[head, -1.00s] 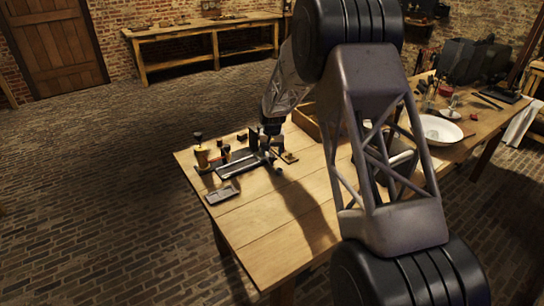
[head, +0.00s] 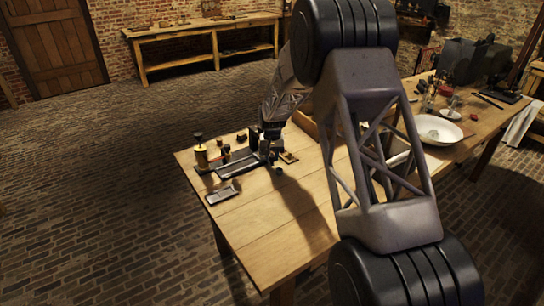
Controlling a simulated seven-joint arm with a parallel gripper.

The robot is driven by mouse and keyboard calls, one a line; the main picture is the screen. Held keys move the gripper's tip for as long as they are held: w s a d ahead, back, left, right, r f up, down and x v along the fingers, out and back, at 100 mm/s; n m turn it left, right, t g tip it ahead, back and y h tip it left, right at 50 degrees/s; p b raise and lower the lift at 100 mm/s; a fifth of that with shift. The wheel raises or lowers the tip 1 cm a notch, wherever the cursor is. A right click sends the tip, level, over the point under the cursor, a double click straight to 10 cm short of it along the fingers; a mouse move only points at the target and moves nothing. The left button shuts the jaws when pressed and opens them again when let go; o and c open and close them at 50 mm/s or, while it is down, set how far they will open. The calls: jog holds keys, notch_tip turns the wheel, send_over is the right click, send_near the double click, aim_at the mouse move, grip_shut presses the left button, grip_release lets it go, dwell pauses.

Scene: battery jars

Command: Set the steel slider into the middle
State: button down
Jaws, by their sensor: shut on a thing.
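My gripper (head: 267,153) is at the right end of a dark, long, rail-like apparatus (head: 236,164) on the wooden table. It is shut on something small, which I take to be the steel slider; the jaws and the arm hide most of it. At this size I cannot tell whether the held piece touches the rail.
A small grey tray (head: 223,194) lies in front of the apparatus. A small dark round thing (head: 279,171) and a small plate (head: 289,157) lie right of the gripper. A white bowl (head: 437,131) stands far right. The front of the table (head: 262,235) is clear.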

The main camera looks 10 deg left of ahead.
jog(key=shift+s+a, duration=0.1)
jog(key=s+a, duration=0.5)
jog(key=shift+s+a, duration=0.25)
jog(key=c, duration=0.8)
grip_release()
jog(key=shift+c, duration=0.2)
jog(key=shift+r, duration=0.1)
notch_tip(320, 180, up, 8)
jog(key=shift+f, duration=0.2)
